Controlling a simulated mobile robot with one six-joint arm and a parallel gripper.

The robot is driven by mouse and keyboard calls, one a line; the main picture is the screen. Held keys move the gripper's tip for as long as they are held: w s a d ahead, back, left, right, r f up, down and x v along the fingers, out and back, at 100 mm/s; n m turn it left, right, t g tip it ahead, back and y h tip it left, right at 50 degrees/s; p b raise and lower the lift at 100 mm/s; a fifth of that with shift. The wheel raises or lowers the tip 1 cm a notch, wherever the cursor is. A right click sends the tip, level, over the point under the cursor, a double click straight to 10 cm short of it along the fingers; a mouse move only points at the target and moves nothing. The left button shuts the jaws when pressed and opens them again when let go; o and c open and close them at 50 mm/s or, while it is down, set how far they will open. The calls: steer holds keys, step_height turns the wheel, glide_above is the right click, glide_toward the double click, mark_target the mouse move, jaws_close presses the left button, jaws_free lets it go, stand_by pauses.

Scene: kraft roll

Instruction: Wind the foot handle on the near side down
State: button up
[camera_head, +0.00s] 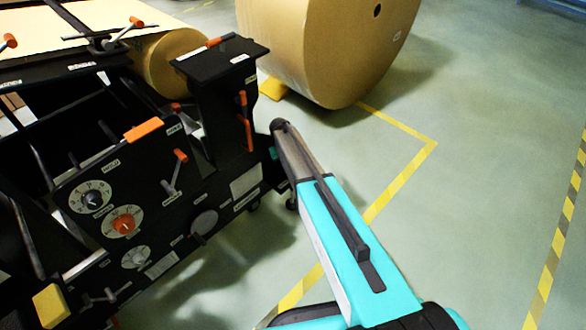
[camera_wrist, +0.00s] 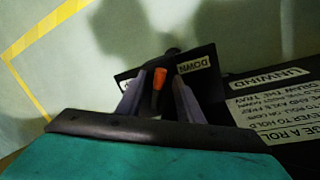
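In the wrist view the orange grip of a handle (camera_wrist: 159,78) points up in front of a dark plate with a white "DOWN" label (camera_wrist: 194,64). I take it for the foot handle. My gripper (camera_wrist: 160,82) has its two grey fingers on either side of this grip, with a narrow gap seeming to show on both sides. The handle's lower part is hidden by the gripper body.
The machine's front panel (camera_head: 130,205) carries dials and other orange-tipped levers (camera_head: 178,165). A large kraft roll (camera_head: 325,45) stands on the floor behind. Yellow floor tape (camera_head: 400,180) marks the open floor to the right.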

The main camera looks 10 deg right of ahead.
steer(key=shift+s, duration=0.1)
steer(key=shift+r, duration=0.65)
step_height(320, 180, up, 12)
steer(key=a+p, duration=0.1)
steer(key=a, duration=0.1)
steer(key=shift+s+a+p, duration=0.15)
steer(key=shift+a+p, duration=0.15)
steer(key=shift+p, duration=0.1)
steer(key=shift+s, duration=0.1)
steer(key=s+d+f+g, duration=0.1)
steer(key=s+d+f, duration=0.2)
steer(key=s+f, duration=0.85)
steer(key=s+f+g, duration=0.1)
steer(key=s+f, duration=0.2)
steer(key=s, duration=0.9)
steer(key=s+d+f+g+y, duration=0.1)
steer(key=s+f, duration=0.3)
steer(key=s, duration=0.9)
steer(key=s+d+f+m+g+y, duration=0.1)
steer(key=s+f, duration=0.3)
steer(key=s, duration=0.9)
steer(key=shift+s+f+g, duration=0.15)
steer(key=shift+s+g, duration=0.1)
steer(key=shift+g, duration=0.25)
